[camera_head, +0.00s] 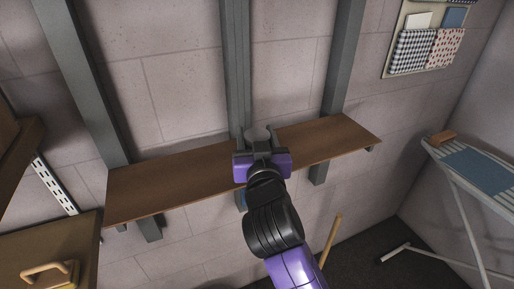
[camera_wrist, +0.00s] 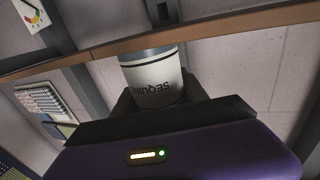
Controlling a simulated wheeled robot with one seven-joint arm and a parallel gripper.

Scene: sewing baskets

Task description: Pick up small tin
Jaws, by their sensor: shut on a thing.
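The small tin (camera_wrist: 153,80) is a pale cylinder with a grey band at its far end and the dark lettering "SEQUINS", upside down in the wrist view. My gripper (camera_wrist: 158,95) is shut on it, with dark fingers on both sides of the tin. In the head view my gripper (camera_head: 259,138) is in front of the middle of the wooden shelf, and the grey top of the tin (camera_head: 258,133) shows between the fingers. The lower part of the tin is hidden by my gripper. I cannot tell whether the tin touches the shelf.
The brown wall shelf (camera_head: 175,180) is bare where visible, between grey uprights (camera_head: 236,60). An ironing board (camera_head: 478,168) stands at right, a fabric organiser (camera_head: 425,50) hangs above it. A wooden cabinet with a handled object (camera_head: 50,270) is at lower left. A wooden pole (camera_head: 331,238) leans below the shelf.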

